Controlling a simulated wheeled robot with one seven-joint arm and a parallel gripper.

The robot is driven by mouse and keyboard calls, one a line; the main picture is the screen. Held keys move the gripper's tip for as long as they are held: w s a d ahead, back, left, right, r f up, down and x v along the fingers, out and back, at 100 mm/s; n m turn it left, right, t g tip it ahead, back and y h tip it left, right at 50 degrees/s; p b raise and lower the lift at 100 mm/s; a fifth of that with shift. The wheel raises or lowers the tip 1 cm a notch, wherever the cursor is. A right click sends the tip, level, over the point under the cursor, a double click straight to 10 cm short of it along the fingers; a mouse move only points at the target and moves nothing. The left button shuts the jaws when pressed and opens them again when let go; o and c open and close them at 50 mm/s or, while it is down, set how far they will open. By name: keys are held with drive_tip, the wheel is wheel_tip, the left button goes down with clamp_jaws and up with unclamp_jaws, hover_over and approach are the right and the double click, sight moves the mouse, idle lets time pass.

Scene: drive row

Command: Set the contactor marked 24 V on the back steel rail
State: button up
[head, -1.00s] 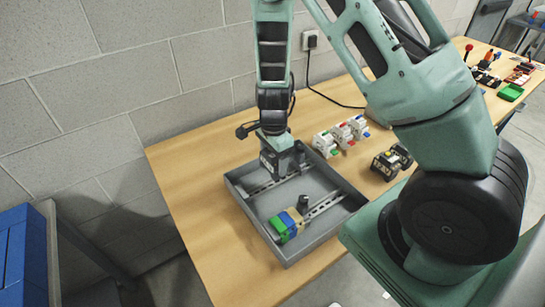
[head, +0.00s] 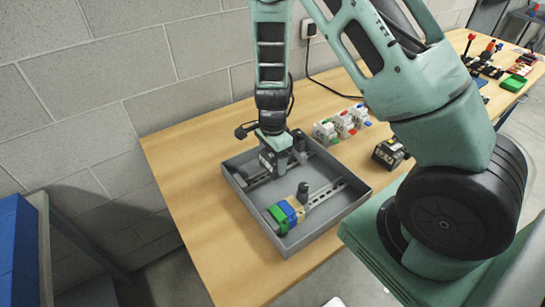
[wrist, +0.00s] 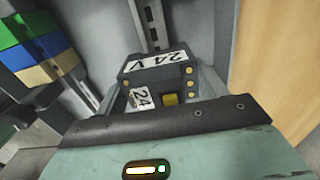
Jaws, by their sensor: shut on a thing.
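My gripper (head: 276,149) reaches down into the grey tray (head: 250,212) at its back left part. It is shut on a dark grey contactor (head: 267,162), which also shows in the wrist view (wrist: 146,76) with white 24 V labels and brass-coloured screws. The back steel rail (head: 257,182), slotted, runs beside and under the contactor, and a slotted rail (wrist: 149,25) leads away from it in the wrist view. I cannot tell whether the contactor is seated on the rail or just above it. The front rail (head: 326,193) carries green, blue and tan blocks (head: 288,211).
A dark grey post-like part stands on each rail, one close right of my gripper. White modules (head: 341,124) with coloured parts stand behind the tray. Bare wooden table (head: 180,165) lies left of the tray.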

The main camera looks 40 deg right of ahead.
drive_tip(key=shift+f+b, duration=0.4)
drive_tip(key=shift+f, duration=0.1)
idle(0.4)
drive_tip(key=o, duration=1.3)
drive_tip(key=shift+r, duration=0.1)
wheel_tip(320, 180, up, 17)
drive_tip(key=shift+r+p, duration=0.15)
drive_tip(key=shift+p, duration=0.45)
